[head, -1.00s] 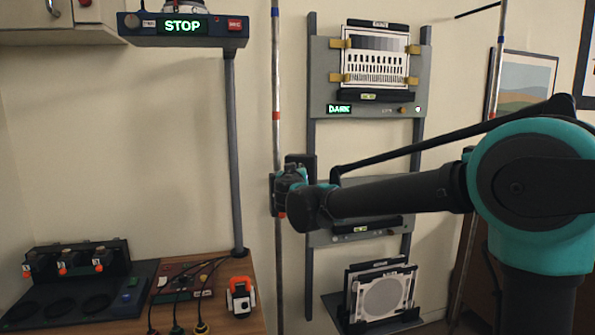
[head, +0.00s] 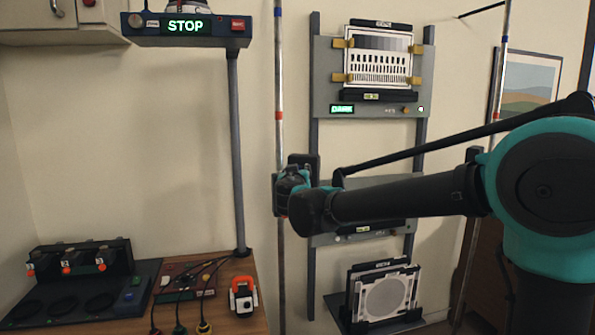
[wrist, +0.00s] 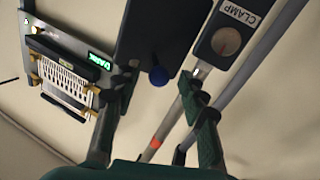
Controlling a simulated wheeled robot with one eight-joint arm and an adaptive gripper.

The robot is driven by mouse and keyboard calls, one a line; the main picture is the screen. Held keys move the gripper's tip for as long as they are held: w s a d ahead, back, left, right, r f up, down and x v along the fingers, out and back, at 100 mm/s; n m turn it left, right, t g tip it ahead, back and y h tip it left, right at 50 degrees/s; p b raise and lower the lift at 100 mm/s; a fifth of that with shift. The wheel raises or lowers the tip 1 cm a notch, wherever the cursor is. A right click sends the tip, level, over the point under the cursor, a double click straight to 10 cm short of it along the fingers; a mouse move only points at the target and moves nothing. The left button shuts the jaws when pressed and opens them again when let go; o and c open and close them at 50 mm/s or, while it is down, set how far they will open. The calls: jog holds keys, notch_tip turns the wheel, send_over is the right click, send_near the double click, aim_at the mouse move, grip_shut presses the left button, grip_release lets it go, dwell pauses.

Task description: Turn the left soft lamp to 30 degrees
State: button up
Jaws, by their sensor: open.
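In the wrist view a dark panel with a blue knob (wrist: 158,76) and a grey plate marked CLAMP (wrist: 228,38) with a round dial are close ahead. I take them for parts of the left soft lamp, but its lit face and its angle do not show. The left pole (head: 280,90) has blue and red bands; its red band (wrist: 155,143) shows in the wrist view. My gripper (wrist: 157,88) is open, its fingers on either side of the blue knob; contact cannot be told. In the head view my wrist hides most of the dark part at the pole.
A rack with a test chart (head: 378,55) and a DARK display stands right of the pole. A second banded pole (head: 497,90) is farther right. A STOP display (head: 185,26) is upper left. A bench (head: 235,315) with cables and an orange-white device (head: 243,297) is lower left.

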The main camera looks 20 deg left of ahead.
jog(key=v, duration=1)
jog(key=w+d+f+m+g+h, duration=0.1)
jog(key=d+f+g+h, duration=0.15)
jog(key=d+f, duration=0.55)
jog(key=d+f+m+g+h, duration=0.1)
jog(key=d+f+m+h, duration=0.3)
jog(key=d, duration=0.9)
jog(key=w+d+f+n+g+h, duration=0.1)
jog(key=d+f+g, duration=0.1)
jog(key=d+f, duration=0.65)
jog(key=s+d+f+g, duration=0.4)
jog(key=s+d+f, duration=0.4)
jog(key=d, duration=0.4)
jog(key=s+d+f+g+y, duration=0.2)
jog(key=s+f+g+y, duration=0.1)
jog(key=s+f, duration=0.8)
jog(key=shift+s+d+m+g, duration=0.35)
jog(key=shift+s+d+m, duration=0.05)
jog(key=shift+s, duration=0.6)
jog(key=shift+w, duration=0.1)
